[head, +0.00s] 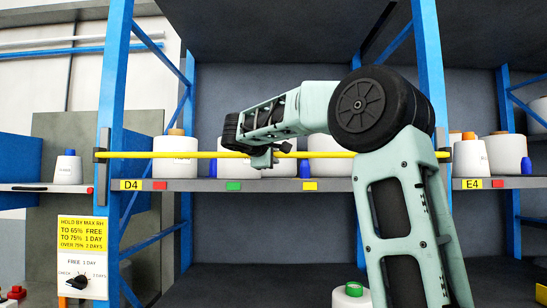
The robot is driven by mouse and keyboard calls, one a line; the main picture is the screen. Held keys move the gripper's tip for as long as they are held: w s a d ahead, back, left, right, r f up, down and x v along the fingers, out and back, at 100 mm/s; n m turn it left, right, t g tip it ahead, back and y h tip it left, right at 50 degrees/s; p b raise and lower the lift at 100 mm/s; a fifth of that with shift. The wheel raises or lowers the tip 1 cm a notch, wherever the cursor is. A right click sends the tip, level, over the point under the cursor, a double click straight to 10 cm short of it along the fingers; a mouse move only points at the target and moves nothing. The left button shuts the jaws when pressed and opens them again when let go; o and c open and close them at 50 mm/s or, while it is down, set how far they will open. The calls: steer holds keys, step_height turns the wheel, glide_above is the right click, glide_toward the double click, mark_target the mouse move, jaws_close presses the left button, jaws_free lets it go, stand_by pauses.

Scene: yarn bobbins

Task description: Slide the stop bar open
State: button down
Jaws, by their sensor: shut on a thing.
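The yellow stop bar (190,154) runs level across the front of the shelf bay, just above the shelf edge. Its ends meet dark brackets on the blue uprights, a left bracket (101,154) and a right bracket (444,153). My gripper (264,157) is shut on the bar near the middle of the bay. My arm comes from the lower right and hides part of the bar's right half. The fingers are small in this view, and their exact grip is hard to make out.
White bobbins (175,157) stand on the shelf behind the bar. The shelf edge carries a D4 label (131,185) and coloured tags. A bobbin with a green top (352,296) is low down.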

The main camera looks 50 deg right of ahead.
step_height(320, 180, down, 12)
steer(key=b, duration=1)
steer(key=shift+b, duration=0.35)
steer(key=c, duration=1.3)
jaws_free()
steer(key=b+v, duration=0.3)
steer(key=v, duration=1.4)
steer(key=shift+a+r, duration=0.1)
steer(key=shift+a, duration=0.15)
